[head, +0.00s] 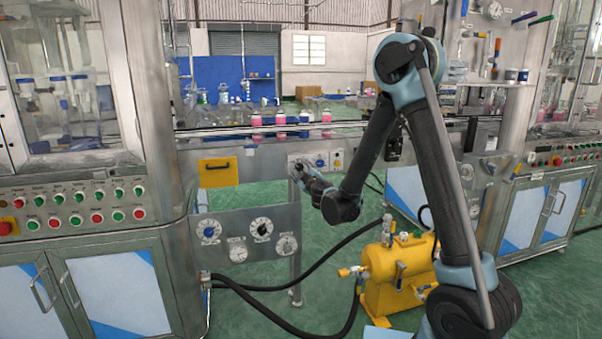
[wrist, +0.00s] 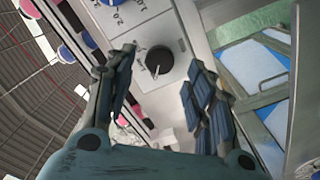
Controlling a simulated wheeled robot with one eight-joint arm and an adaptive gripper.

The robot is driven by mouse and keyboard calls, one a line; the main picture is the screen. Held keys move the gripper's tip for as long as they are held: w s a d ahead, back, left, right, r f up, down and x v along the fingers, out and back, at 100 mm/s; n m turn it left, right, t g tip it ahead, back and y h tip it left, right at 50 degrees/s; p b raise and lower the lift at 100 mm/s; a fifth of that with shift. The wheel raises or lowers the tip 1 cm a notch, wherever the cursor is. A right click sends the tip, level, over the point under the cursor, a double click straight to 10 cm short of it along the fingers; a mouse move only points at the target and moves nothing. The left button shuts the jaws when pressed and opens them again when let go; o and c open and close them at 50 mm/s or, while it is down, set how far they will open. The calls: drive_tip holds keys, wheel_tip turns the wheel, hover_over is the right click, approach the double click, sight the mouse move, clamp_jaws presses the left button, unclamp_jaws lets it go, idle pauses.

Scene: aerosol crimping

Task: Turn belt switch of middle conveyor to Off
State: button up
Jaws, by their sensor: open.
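The middle conveyor's pale control panel (head: 337,161) is on the front of the conveyor in the head view, with small dials in a row. In the wrist view a round black knob (wrist: 158,62) with a light pointer line sits on this panel (wrist: 187,32). I cannot read the small marks around it. My gripper (head: 299,172) is in front of the panel's left end and hides part of it. In the wrist view my gripper (wrist: 159,85) is open, with one finger on each side of the knob in the picture. I see no clear contact.
A blue dial (head: 320,161) is beside the gripper on the panel. A lower panel (head: 244,251) with several dials is below left. A yellow tank (head: 395,275) with black hoses stands on the green floor.

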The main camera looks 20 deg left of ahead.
drive_tip(key=v, duration=0.9)
